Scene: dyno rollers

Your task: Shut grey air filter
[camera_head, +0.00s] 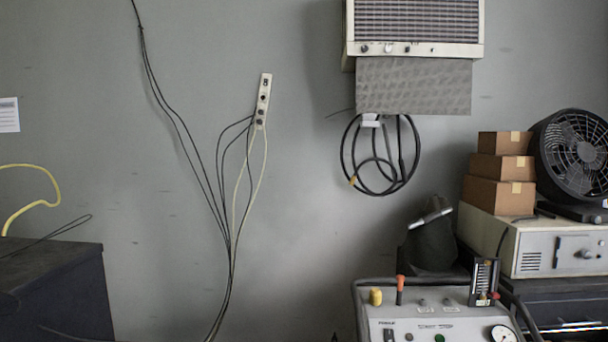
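A white wall-mounted air unit (480,20) with a dark slatted grille is at the top right of centre, cut by the upper picture edge. A flat grey textured panel, which looks like the grey air filter (413,86), hangs below the unit's lower edge. Its top edge meets the underside of the unit, and it covers part of the wall. A coiled black cable hangs just under it. Neither of my grippers is in view.
A grey control console (440,318) with knobs and a gauge stands at the bottom right. Stacked brown boxes (498,194) and a black fan (577,152) sit on a beige machine (565,250). A power strip (262,101) with hanging cables is on the wall. A dark cabinet (60,295) is lower left.

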